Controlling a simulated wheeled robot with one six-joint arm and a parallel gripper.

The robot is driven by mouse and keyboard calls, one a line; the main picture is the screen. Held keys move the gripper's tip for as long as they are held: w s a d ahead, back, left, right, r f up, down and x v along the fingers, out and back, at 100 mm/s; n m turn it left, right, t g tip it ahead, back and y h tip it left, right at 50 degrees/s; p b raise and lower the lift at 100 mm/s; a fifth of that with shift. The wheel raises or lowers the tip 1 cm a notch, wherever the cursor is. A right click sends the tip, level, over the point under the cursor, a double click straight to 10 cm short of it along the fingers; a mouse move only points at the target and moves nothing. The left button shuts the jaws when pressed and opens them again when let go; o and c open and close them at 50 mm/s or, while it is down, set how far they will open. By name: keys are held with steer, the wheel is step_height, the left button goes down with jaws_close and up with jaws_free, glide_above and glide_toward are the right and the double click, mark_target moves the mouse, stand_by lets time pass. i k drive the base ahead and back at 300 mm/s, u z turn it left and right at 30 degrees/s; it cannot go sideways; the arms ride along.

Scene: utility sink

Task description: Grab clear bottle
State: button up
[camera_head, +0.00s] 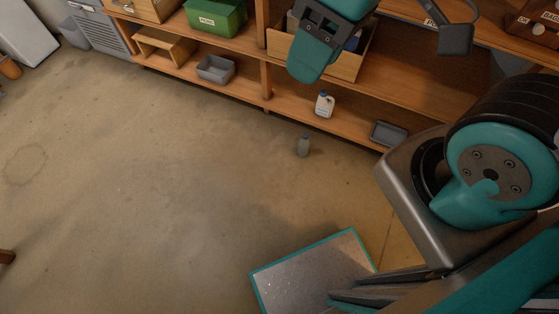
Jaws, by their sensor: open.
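The clear bottle (304,146) is a small grey, see-through bottle with a darker top. It stands upright on the concrete floor, just in front of the low wooden shelf. The teal end of my arm, which looks like my gripper (314,55), hangs in at the top of the picture. It is above and apart from the bottle in the picture, with nothing seen held in it. Much of it is cut off by the top edge, and its fingertips cannot be made out clearly.
A white bottle with a blue cap (325,105) stands on the lower shelf board (285,101) behind the clear bottle. A grey tray (388,133) lies to its right and a grey bin (215,69) to its left.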

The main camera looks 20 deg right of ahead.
mark_target(304, 142)
steer(key=u, duration=0.35)
steer(key=i, duration=1.05)
steer(key=z, duration=0.3)
